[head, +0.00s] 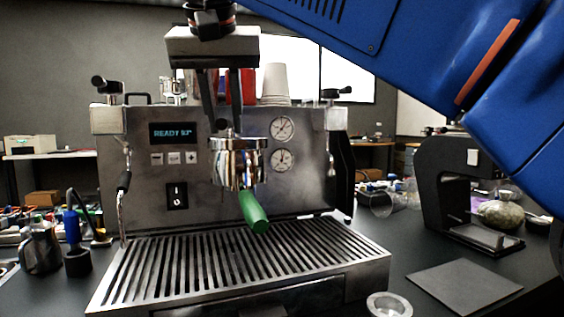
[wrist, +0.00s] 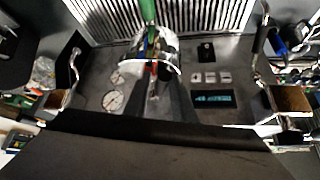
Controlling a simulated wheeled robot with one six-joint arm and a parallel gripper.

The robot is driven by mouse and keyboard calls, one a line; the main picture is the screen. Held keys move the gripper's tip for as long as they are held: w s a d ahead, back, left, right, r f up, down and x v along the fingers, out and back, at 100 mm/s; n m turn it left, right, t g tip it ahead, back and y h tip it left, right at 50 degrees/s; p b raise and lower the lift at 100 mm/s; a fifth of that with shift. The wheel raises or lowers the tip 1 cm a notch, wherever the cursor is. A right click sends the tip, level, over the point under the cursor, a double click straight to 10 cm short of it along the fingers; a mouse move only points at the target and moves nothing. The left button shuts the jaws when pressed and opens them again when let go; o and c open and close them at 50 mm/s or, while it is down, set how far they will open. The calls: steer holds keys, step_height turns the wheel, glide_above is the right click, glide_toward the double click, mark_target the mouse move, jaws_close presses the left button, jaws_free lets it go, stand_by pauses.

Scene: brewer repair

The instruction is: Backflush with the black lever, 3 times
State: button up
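The espresso machine (head: 230,195) stands on the dark counter, its display reading "READY 93°". A portafilter with a green handle (head: 254,211) sits in the chrome group head (head: 238,160); the green handle also shows in the wrist view (wrist: 148,12). A small black knob, seemingly the black lever (head: 222,125), shows just above the group head. My gripper (head: 224,128) points down there, its two dark fingers apart on either side of the knob. I see no clear contact. In the wrist view the fingers (wrist: 155,98) are also apart, in front of the chrome group.
Steam knobs (head: 107,86) stand at both upper corners of the machine. Paper cups (head: 274,82) are stacked on top. A steel pitcher (head: 40,248) is at left; a black grinder-like stand (head: 455,190) and a flat dark mat (head: 463,287) are at right. The slatted drip tray (head: 240,265) is clear.

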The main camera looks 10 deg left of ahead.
steer(key=shift+w+d+n+y, duration=0.15)
steer(key=shift+d+n+y, duration=0.25)
steer(key=shift+d+n, duration=0.2)
steer(key=shift+w+d+n+g+y, duration=0.3)
steer(key=shift+d+n+y, duration=0.15)
steer(key=shift+n, duration=0.3)
steer(key=shift+w+d+n+g+y, duration=0.2)
steer(key=shift+w+d+n+y, duration=0.15)
steer(key=shift+d+n, duration=0.3)
steer(key=shift+w+d+n+g+y, duration=0.35)
steer(key=shift+w+n, duration=0.05)
steer(key=shift+n, duration=0.5)
steer(key=shift+w+d+n+g+y, duration=0.35)
steer(key=shift+n, duration=0.55)
steer(key=o, duration=0.4)
steer(key=shift+r, duration=0.15)
step_height(320, 180, up, 7)
steer(key=shift+f, duration=0.1)
